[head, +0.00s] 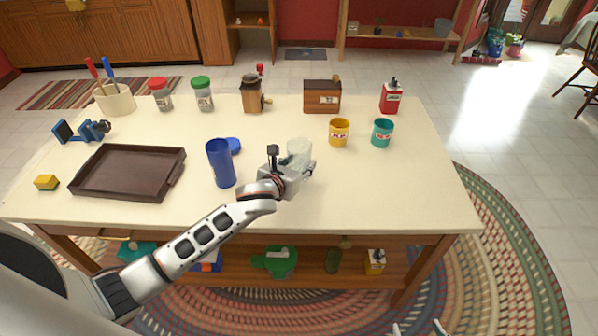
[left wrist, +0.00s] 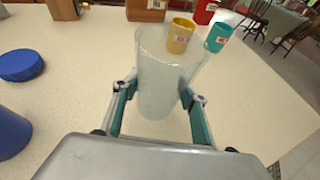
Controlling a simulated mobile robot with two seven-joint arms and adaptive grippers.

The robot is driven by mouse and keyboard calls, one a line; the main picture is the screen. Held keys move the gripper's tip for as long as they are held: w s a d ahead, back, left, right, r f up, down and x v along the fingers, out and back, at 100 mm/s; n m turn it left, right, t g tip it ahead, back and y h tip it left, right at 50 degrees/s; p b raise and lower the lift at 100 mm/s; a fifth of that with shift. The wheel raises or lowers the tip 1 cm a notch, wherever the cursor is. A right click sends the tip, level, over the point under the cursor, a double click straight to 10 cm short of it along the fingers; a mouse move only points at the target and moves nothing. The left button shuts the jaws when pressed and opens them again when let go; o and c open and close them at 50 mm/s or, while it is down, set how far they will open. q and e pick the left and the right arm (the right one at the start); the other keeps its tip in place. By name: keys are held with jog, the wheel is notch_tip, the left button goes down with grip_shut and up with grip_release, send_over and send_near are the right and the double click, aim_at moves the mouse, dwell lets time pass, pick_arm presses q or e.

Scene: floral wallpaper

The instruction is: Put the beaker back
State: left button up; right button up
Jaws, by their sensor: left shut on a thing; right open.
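The clear glass beaker (head: 299,149) is upright over the middle of the table (head: 375,190). My left gripper (head: 300,168) is shut on it. The left wrist view shows the beaker (left wrist: 165,75) between the two teal-sided fingers of my left gripper (left wrist: 160,103). Its lower part is hidden by the gripper in the head view, so I cannot tell whether it touches the tabletop. My right gripper (head: 420,328) is open and empty at the bottom edge of the head view, below the table's front edge.
A blue tumbler (head: 220,164) and blue lid (head: 233,145) are left of the beaker. Yellow (head: 339,133) and teal (head: 382,133) cups stand to its right. A brown tray (head: 127,172) lies at left. Jars and boxes line the back. The table's front right is clear.

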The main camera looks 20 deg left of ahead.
pick_arm(q)
notch_tip(320, 180, down, 3)
jog(key=shift+r, duration=0.1)
pick_arm(e)
jog(key=shift+s+f, duration=0.15)
jog(key=shift+f, duration=0.55)
jog(key=shift+r, duration=0.1)
pick_arm(q)
jog(key=o, duration=1.3)
pick_arm(e)
jog(key=shift+r, duration=0.2)
pick_arm(q)
jog(key=p+v, duration=0.1)
jog(key=v, duration=1.1)
pick_arm(e)
jog(key=shift+r, duration=0.75)
